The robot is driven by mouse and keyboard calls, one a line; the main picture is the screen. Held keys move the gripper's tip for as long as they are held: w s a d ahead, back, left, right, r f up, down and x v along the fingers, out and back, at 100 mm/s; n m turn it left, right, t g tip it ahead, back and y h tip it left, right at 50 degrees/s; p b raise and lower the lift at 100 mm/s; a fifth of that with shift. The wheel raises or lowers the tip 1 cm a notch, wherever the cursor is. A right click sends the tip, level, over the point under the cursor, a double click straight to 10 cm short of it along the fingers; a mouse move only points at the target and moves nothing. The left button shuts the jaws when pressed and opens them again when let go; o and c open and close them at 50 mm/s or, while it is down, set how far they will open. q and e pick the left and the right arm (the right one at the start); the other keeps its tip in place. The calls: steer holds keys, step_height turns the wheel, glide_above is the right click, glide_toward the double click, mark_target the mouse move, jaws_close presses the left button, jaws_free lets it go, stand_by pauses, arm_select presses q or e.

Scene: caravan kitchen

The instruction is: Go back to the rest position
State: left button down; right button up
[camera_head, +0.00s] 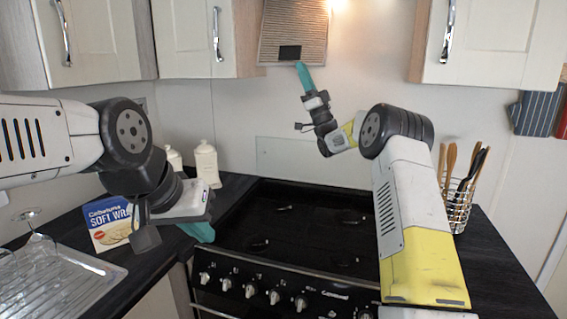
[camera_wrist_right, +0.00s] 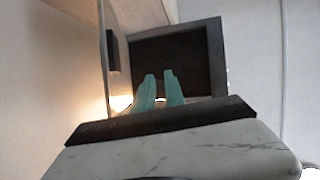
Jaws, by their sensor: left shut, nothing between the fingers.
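My left gripper (camera_head: 198,231) has teal fingers and is shut and empty. It hangs low above the counter's edge, at the left front corner of the stove. My right gripper (camera_head: 302,76) is raised high in front of the back wall, its teal fingers pointing up towards the ribbed vent hood. In the right wrist view its two fingers (camera_wrist_right: 160,75) stand a little apart with nothing between them. No object is held by either gripper.
A black stove (camera_head: 300,232) fills the middle. A wire utensil holder (camera_head: 457,208) stands on the right. The hood (camera_head: 293,28) and wall cupboards (camera_head: 490,45) are above.

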step_height(320, 180, up, 5)
steer(key=d+m+t+h, duration=0.25)
steer(key=m+h, duration=0.45)
steer(key=h, duration=0.7)
steer(key=s+d+f+g+h, duration=0.3)
steer(key=s+f+g+h, duration=0.15)
steer(key=s, duration=0.35)
steer(key=s+f+g, duration=0.4)
steer(key=s+f, duration=0.4)
steer(key=s, duration=0.5)
steer(key=s+d+f+n+g+h, duration=0.1)
steer(key=s+f+g, duration=0.2)
steer(key=s+f, duration=0.6)
steer(key=s+d+f+g+h, duration=0.1)
steer(key=s+f+g, duration=0.3)
steer(key=s, duration=1.3)
step_height(320, 180, down, 5)
steer(key=shift+s+d+r+n+g, duration=0.1)
steer(key=shift+s+d+n+g, duration=0.15)
steer(key=shift+n+g, duration=0.05)
steer(key=shift+w+r, duration=0.1)
